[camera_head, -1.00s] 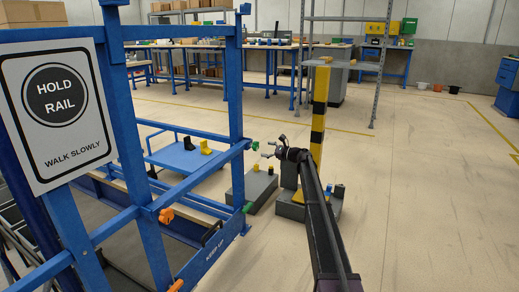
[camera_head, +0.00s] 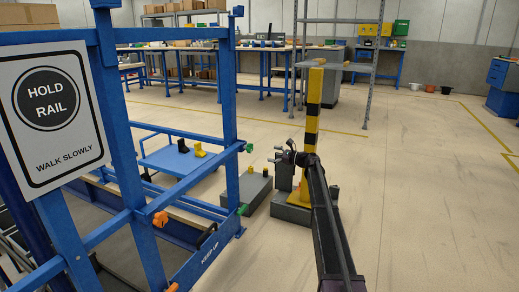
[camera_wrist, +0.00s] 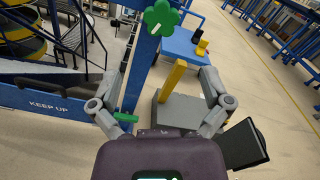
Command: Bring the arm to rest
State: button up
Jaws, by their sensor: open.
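My gripper (camera_head: 279,156) is in the middle of the head view, at the end of my dark arm, which reaches up from the bottom edge. It is open and empty, above the floor beside a yellow and black post (camera_head: 313,108). In the wrist view my gripper (camera_wrist: 164,85) has its two grey fingers spread wide. Between them, farther off, show a grey block with a yellow upright (camera_wrist: 173,80) and part of a blue frame. No finger is seen touching anything.
A blue railing frame (camera_head: 131,150) with a HOLD RAIL sign (camera_head: 48,112) stands close at left. Green knobs (camera_wrist: 158,18) and orange knobs (camera_head: 160,219) stick out from it. A blue cart (camera_head: 170,160) and grey blocks (camera_head: 252,190) stand beyond. The floor at right is clear.

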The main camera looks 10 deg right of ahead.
jog(key=s+a+f+n+g+h+p, duration=0.1)
jog(key=s+a+n+g+h+p, duration=0.2)
jog(key=s, duration=0.7)
jog(key=s+a+f+n+g+h+p, duration=0.1)
jog(key=s+a+f+n+g+p, duration=0.15)
jog(key=s+a+n, duration=0.5)
jog(key=s+a+f+n+g+h+p, duration=0.1)
jog(key=s+a+n+g+h+p, duration=0.15)
jog(key=s, duration=0.85)
jog(key=s+d+r+n+g+h+p, duration=0.15)
jog(key=s+n+h+p, duration=0.3)
jog(key=s, duration=0.85)
jog(key=s+d+r+n+g+h+p, duration=0.1)
jog(key=s+d+r+n+h+p, duration=0.25)
jog(key=s, duration=1.05)
notch_tip(320, 180, up, 35)
jog(key=a+p, duration=0.1)
jog(key=p, duration=3.7)
jog(key=shift+w+a, duration=0.3)
